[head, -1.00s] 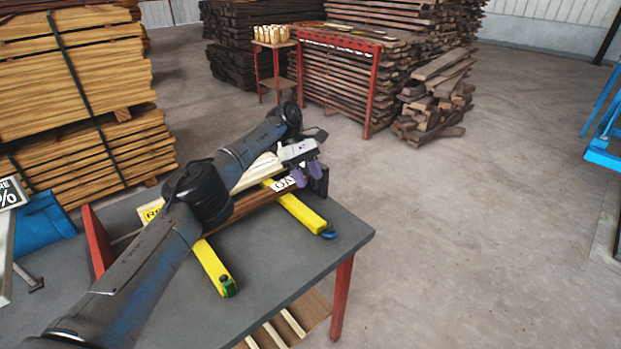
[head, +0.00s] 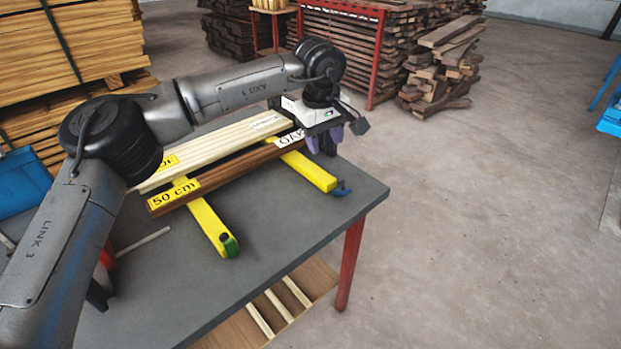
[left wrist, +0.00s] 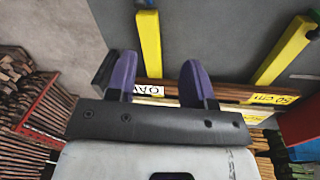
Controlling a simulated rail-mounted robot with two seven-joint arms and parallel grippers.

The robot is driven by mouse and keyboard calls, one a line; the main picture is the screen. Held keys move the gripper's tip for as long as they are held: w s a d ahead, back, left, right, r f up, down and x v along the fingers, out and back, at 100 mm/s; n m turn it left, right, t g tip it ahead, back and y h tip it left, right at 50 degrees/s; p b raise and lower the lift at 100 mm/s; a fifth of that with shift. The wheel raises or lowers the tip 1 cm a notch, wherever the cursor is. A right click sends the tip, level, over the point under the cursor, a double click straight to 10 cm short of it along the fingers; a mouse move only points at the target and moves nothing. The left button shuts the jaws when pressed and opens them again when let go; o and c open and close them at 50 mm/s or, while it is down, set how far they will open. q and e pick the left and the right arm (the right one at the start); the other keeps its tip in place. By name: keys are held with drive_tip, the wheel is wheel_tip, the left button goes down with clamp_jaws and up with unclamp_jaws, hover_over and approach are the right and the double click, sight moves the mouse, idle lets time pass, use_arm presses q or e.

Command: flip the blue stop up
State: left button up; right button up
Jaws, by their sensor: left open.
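The small blue stop (head: 342,188) sits low at the near end of the right yellow rail (head: 308,170) on the grey table. Its exact angle is too small to tell. My left gripper (head: 325,140) is open and empty, purple fingers pointing down, above the far right end of the brown board and beyond the blue stop. It does not touch the stop. In the left wrist view, the open fingers (left wrist: 158,65) show over the board end, with the right yellow rail (left wrist: 148,42) running to the top edge. My right gripper is not in view.
A brown board (head: 215,180) marked 50 cm and pale boards (head: 205,155) lie across both yellow rails. The left rail (head: 212,225) ends in a green stop (head: 229,245). A black block (head: 328,143) stands by the boards' right end.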

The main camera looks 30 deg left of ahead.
sight(340, 181)
use_arm(q)
drive_tip(key=w+f+n+b, duration=0.1)
drive_tip(key=f, duration=0.2)
drive_tip(key=w+d+f+n+b, duration=0.1)
drive_tip(key=f+b, duration=0.1)
drive_tip(key=f, duration=0.2)
drive_tip(key=w+d+f+t+b, duration=0.1)
drive_tip(key=f+b, duration=0.1)
drive_tip(key=f, duration=0.2)
drive_tip(key=shift+w+d+f+n+h, duration=0.15)
drive_tip(key=shift+w+f+n+h, duration=0.15)
drive_tip(key=shift+w+n, duration=0.1)
drive_tip(key=shift+w+f+b, duration=0.15)
drive_tip(key=shift+f+b, duration=0.35)
drive_tip(key=shift+f, duration=0.05)
drive_tip(key=shift+w+f, duration=0.1)
drive_tip(key=shift+f, duration=0.15)
drive_tip(key=shift+c, duration=0.4)
